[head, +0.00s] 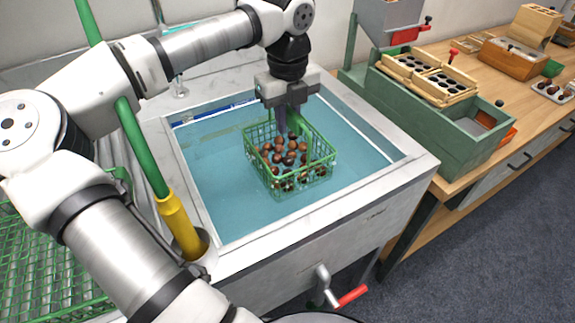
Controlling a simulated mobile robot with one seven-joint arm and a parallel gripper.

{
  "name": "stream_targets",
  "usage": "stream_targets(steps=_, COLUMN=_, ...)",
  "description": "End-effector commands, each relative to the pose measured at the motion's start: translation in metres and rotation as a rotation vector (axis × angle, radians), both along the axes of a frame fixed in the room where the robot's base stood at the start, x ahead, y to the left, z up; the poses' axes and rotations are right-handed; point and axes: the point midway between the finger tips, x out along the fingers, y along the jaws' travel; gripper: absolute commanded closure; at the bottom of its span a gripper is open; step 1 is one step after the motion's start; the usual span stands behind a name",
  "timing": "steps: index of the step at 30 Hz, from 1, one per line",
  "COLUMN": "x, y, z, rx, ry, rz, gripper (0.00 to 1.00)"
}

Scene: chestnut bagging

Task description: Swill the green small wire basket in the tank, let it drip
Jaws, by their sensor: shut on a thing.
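The green small wire basket (318,180) hangs from my gripper (291,118) and holds several brown chestnuts. My gripper points down and is shut on the basket's green handle at its back side. The basket is inside the outline of the tank (398,176), over the blue-green water (220,190). Its lower part looks to be at or near the water surface; I cannot tell how deep it sits. The fingertips are partly hidden by the handle and basket.
A green pole with a yellow sleeve (178,225) stands left of the tank. A green wire rack (40,255) lies at the left. A red-handled valve (350,296) sticks out in front. A green machine (440,125) and wooden trays (445,85) stand on the bench at right.

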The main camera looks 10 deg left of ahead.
Motion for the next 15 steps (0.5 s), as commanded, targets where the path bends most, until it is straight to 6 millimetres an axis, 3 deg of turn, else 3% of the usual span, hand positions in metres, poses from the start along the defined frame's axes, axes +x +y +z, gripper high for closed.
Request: stream_targets(steps=15, x=0.000, y=0.000, z=0.054, rx=0.001, ry=-0.001, rz=0.001, gripper=1.00)
